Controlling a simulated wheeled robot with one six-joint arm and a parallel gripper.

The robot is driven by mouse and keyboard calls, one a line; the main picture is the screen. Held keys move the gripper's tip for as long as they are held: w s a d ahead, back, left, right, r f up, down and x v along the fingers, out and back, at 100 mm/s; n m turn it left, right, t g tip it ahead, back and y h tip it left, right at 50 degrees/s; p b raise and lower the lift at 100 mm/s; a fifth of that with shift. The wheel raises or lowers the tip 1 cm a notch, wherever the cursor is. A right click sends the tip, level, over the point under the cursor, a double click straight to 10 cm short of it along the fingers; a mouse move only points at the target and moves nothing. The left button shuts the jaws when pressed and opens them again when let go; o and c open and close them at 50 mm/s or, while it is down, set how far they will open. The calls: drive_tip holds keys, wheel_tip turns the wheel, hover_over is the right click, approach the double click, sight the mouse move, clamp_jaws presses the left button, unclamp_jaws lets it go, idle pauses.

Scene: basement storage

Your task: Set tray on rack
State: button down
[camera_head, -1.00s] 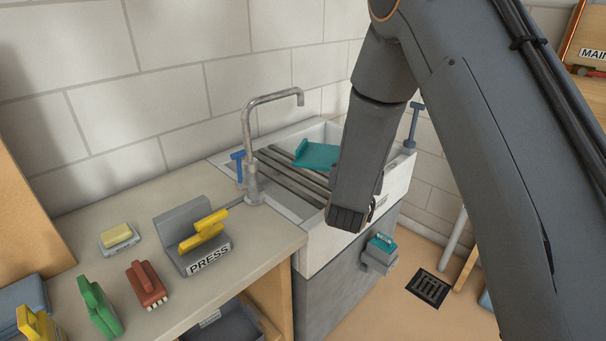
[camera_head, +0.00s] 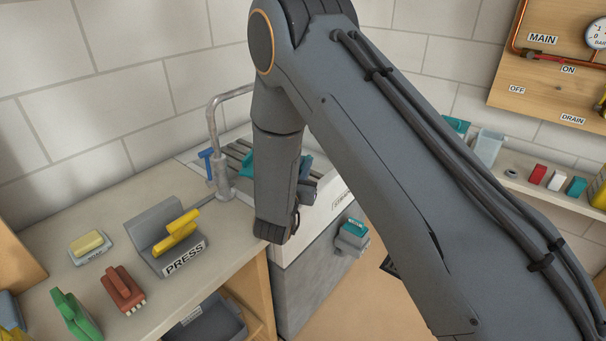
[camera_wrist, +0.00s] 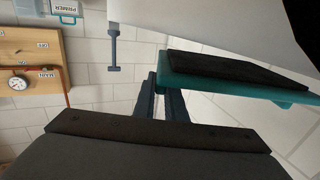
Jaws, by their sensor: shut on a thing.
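My gripper is shut on the tray; the exact contact is mostly hidden. The slatted rack (camera_head: 238,150) of dark bars lies across the white sink, behind the tap. My arm hides much of it, so I cannot tell whether the tray touches the bars.
A metal tap (camera_head: 216,150) stands left of my arm, with a blue handle (camera_head: 206,160) beside it. A wall shelf (camera_head: 545,185) and a pipe board (camera_head: 550,70) are at right.

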drive_tip(key=shift+f+p, duration=0.3)
drive_tip(key=shift+f, duration=1.3)
drive_tip(key=shift+f, duration=0.1)
drive_tip(key=c, duration=1.8)
unclamp_jaws()
drive_tip(key=b+v, duration=0.3)
drive_tip(key=v, duration=0.9)
drive_tip(key=shift+d, duration=0.1)
